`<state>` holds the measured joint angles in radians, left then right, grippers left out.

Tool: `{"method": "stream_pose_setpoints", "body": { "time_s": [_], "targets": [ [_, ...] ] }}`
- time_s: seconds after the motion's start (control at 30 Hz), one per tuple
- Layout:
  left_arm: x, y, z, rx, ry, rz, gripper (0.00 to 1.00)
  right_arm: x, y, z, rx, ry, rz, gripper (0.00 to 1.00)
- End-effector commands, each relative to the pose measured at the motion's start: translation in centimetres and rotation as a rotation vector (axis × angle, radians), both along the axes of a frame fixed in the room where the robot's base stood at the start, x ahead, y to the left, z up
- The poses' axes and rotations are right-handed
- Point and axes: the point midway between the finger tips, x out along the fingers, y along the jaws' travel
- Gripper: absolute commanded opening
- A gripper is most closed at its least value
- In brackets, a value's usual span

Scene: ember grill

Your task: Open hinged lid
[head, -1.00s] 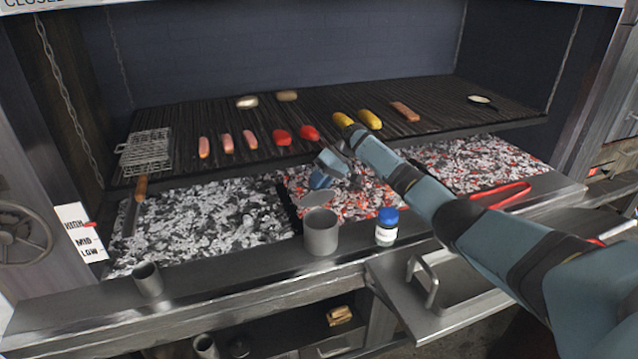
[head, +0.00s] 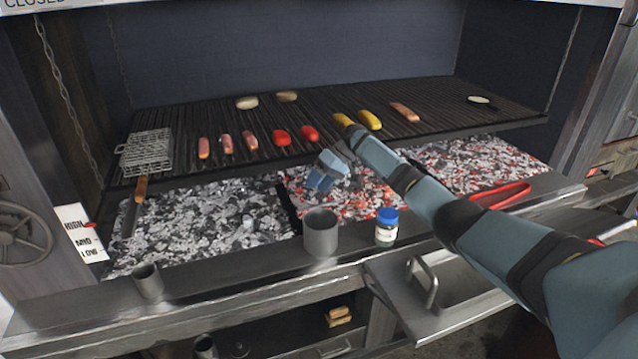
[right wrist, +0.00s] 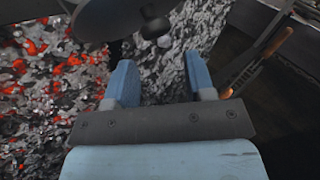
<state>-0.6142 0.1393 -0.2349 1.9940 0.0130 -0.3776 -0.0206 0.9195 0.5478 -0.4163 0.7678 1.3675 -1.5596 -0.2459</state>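A grey metal canister (head: 321,236) stands on the front ledge with its round mouth open upward. No lid shows above its rim in the head view; the far side is hidden. My right gripper (head: 325,172) hangs over the coals just behind the canister, apart from it. In the right wrist view its two blue fingers (right wrist: 161,82) are spread with nothing between them. A dark disc with a small knob (right wrist: 156,28) shows beyond the fingertips, perhaps the lid; its link to the canister is unclear. My left gripper is out of view.
A blue-capped jar (head: 386,228) stands right of the canister. A small grey cup (head: 148,280) is at the ledge's left. The grill grate (head: 230,115) with food lies above the coals. Red tongs (head: 500,195) lie at the right. An open drawer (head: 405,310) juts out in front.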

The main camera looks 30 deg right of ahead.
Motion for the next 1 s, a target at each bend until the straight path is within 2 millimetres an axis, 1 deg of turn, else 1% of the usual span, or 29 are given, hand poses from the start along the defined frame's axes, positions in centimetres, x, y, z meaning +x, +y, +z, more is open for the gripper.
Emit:
{"method": "stream_pose_setpoints", "body": {
  "time_s": [0.23,0.37,0.47,0.7,0.8,0.9,1.0],
  "targets": [
    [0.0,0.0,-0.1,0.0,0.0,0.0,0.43,0.0,-0.1,0.1,0.0,-0.001,-0.001,0.49],
    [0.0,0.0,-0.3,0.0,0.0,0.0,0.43,-0.2,-0.9,1.0,-0.001,-0.001,0.0,0.49],
    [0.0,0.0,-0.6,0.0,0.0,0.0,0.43,-0.4,-2.2,2.3,-0.001,-0.002,-0.001,0.49],
    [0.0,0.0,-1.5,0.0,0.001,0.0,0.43,-1.2,-5.7,6.6,-0.002,-0.003,-0.002,0.49],
    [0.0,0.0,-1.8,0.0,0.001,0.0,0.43,-1.4,-7.0,8.1,-0.001,-0.002,-0.001,0.49],
    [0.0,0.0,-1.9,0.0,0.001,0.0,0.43,-1.6,-7.9,9.3,0.0,-0.002,-0.001,0.49],
    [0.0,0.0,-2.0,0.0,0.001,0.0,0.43,-1.8,-8.5,10.0,0.0,-0.001,-0.001,0.49]
  ]
}}
